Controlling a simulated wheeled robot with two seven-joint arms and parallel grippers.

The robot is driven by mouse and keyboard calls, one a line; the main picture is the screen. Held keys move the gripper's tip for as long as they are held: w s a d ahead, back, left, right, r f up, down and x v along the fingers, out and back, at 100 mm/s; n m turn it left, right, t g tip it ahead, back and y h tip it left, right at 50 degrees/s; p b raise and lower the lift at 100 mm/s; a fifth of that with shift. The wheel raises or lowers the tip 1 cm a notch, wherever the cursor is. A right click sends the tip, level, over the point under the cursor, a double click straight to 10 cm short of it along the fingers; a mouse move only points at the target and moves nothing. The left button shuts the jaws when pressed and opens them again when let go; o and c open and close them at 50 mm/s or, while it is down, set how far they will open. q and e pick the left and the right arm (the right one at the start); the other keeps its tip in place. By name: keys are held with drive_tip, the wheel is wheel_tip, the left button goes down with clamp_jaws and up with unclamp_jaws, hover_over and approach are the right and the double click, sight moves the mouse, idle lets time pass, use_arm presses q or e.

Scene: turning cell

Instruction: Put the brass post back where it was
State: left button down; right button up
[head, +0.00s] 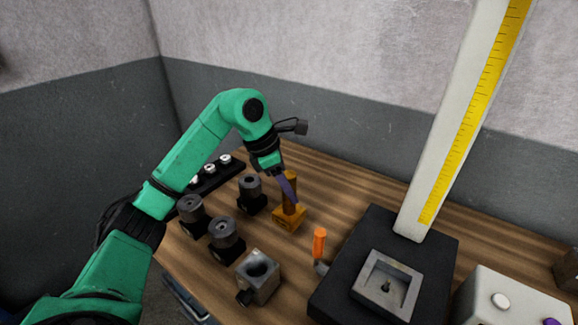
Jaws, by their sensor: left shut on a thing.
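The brass post (291,180) is upright above an orange-brown block (289,218) on the wooden bench. My left gripper (286,185) is shut on the post, with a purple finger slanting across its front. The post's lower end meets or overlaps the top of the block; I cannot tell whether it is seated in it or just above it. The finger hides part of the post. My right gripper is not in view.
Several dark cylindrical pieces (226,233) stand left of the block. A grey bored block (260,277) and an orange-handled tool (319,243) are nearer. A black base (437,252), tall yellow-scaled column (470,120) and pale button box (510,302) stand right.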

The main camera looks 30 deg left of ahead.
sight(295, 211)
use_arm(q)
drive_tip(key=shift+f, duration=1.75)
drive_tip(key=shift+f, duration=0.1)
drive_tip(key=shift+c, duration=2.2)
unclamp_jaws()
drive_tip(key=shift+s+f, duration=0.1)
drive_tip(key=v, duration=1.2)
drive_tip(key=shift+b, duration=0.35)
